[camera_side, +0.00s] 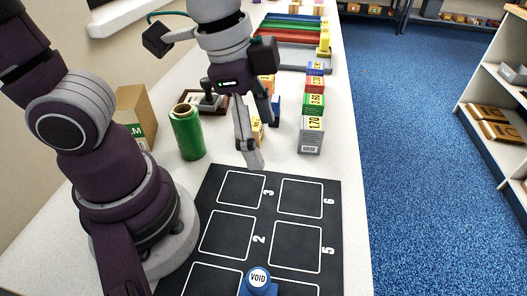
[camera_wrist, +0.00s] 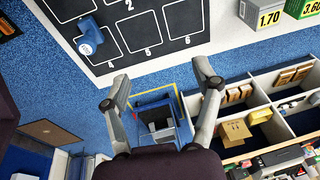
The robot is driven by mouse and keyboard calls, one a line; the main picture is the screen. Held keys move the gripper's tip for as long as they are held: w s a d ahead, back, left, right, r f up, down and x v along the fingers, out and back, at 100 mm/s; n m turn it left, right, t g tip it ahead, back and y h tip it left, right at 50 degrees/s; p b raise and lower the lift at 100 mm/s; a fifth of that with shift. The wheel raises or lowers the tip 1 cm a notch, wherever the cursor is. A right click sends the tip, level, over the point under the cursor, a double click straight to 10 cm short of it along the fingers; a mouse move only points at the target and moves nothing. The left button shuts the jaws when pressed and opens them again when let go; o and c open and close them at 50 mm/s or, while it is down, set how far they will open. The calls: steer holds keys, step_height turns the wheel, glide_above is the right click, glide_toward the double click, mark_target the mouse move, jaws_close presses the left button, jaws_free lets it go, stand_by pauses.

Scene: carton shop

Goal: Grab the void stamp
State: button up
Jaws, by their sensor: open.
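The void stamp (camera_side: 258,283) is blue with a white round top reading VOID. In the side view it stands at the bottom edge of the picture, on the black numbered mat (camera_side: 259,212), and its lower part is cut off. In the wrist view the stamp (camera_wrist: 87,38) is at the upper left, by the cell marked 4. My gripper (camera_side: 262,140) is open and empty, held above the far end of the mat, well apart from the stamp. In the wrist view both fingers of my gripper (camera_wrist: 161,94) are spread with nothing between them.
A green roll (camera_side: 187,132) and a cardboard box (camera_side: 137,113) stand left of my gripper. Several coloured price boxes (camera_side: 312,133) stand in a row to its right. Coloured trays (camera_side: 290,35) lie at the back. The mat's visible cells near the gripper are empty.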

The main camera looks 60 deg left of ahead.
mark_target(258, 278)
steer(key=s+d+f+m+g, duration=0.1)
steer(key=s+d+m, duration=0.1)
steer(key=d+m, duration=0.1)
steer(key=s+d+f+m, duration=0.1)
steer(key=s+d+m, duration=0.1)
steer(key=s+d+f+m+g+y, duration=0.1)
steer(key=s+d+f+m, duration=0.1)
steer(key=d+m, duration=0.1)
steer(key=shift+d+m+g, duration=0.3)
steer(key=f, duration=1)
steer(key=shift+s+d+f, duration=0.2)
steer(key=shift+s, duration=0.05)
jaws_close()
